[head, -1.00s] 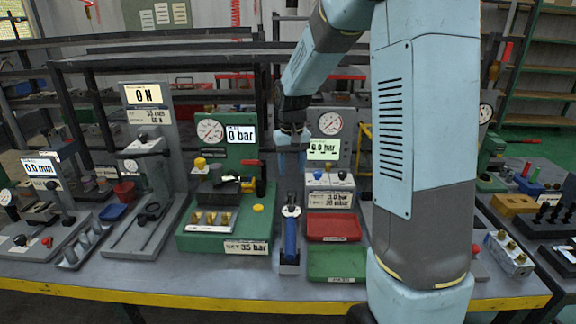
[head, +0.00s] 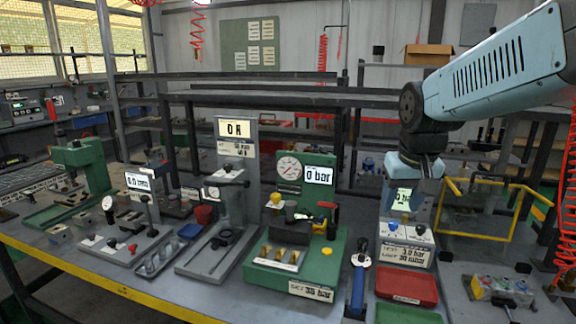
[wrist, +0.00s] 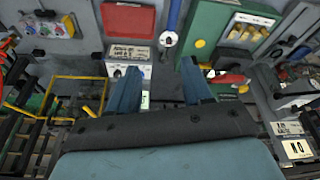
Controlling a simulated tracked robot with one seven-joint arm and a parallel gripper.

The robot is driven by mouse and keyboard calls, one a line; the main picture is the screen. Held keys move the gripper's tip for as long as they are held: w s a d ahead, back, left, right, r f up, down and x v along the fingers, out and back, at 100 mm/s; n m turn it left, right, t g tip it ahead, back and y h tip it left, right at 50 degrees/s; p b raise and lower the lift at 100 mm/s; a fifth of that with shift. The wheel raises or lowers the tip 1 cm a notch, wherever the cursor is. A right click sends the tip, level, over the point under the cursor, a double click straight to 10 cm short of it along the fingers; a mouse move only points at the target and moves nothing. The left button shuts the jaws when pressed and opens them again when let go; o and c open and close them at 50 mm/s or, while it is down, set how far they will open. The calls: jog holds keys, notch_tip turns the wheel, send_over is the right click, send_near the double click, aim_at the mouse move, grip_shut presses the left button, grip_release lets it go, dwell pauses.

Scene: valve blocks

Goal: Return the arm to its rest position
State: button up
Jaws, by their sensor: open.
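My gripper (head: 414,168) is at the right of the head view, above the workbench, in front of the grey gauge station (head: 404,246) and hiding most of its upper part. In the wrist view my gripper (wrist: 160,82) shows two blue fingers spread apart with nothing between them. My pale blue arm (head: 500,66) reaches in from the upper right and bends down at a dark joint. The blue-handled tool (head: 358,285) stands on the bench left of and below the gripper, apart from it.
The green press station (head: 296,262) stands left of the gripper. A red tray (head: 407,286) and a green tray (head: 405,315) lie below it. A yellow frame (head: 490,238) stands to the right. Dark shelf rails (head: 270,101) run behind the bench.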

jog(key=s+r+t, duration=0.1)
jog(key=s+t, duration=0.1)
jog(key=s, duration=0.8)
jog(key=shift+s+d+r, duration=0.2)
jog(key=shift+s+d, duration=0.05)
jog(key=shift+s, duration=0.05)
